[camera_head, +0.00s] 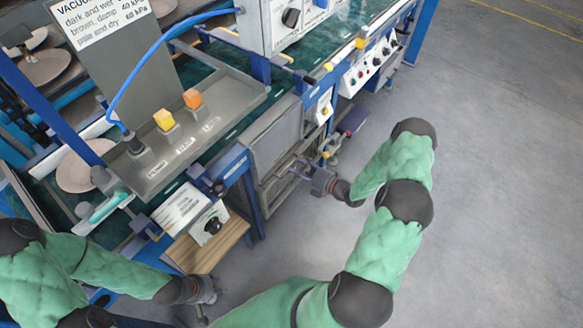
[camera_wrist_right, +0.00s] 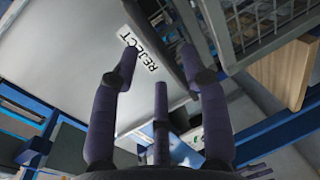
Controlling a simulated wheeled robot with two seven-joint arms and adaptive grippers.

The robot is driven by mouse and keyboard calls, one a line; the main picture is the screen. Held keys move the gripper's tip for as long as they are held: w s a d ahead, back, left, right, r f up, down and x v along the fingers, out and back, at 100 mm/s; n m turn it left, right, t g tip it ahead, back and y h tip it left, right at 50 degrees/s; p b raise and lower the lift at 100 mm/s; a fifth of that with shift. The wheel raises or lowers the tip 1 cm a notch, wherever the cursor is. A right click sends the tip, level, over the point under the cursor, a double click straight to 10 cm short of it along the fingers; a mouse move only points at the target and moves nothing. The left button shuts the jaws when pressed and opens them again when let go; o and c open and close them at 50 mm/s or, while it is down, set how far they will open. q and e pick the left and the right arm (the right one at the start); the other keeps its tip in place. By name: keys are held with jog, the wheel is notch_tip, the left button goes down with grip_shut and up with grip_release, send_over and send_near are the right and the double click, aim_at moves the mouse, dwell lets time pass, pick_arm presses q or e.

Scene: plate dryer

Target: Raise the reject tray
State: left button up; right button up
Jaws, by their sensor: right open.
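The reject tray (camera_wrist_right: 158,28) shows in the right wrist view as a pale grey panel with a white label reading REJECT. A dark bar runs beside the label. My right gripper (camera_wrist_right: 162,68) is open there, its fingers apart around the label's part of the picture, with nothing between them. Whether it touches the tray I cannot tell. In the head view my right gripper (camera_head: 299,168) is at the front of a grey cabinet (camera_head: 277,140) with mesh below; no REJECT label is readable there. My left gripper (camera_head: 207,291) is low at the left, its fingers too small to read.
A wooden board (camera_head: 208,245) and a dial box (camera_head: 209,224) are near my left arm. A grey console (camera_head: 205,125) with yellow and orange buttons stands above. A wire mesh basket (camera_wrist_right: 262,28) is right of the tray. The floor (camera_head: 490,190) at right is clear.

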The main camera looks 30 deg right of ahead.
aim_at(293, 166)
jog(key=shift+b+x, duration=0.5)
jog(key=shift+x, duration=1.6)
grip_shut()
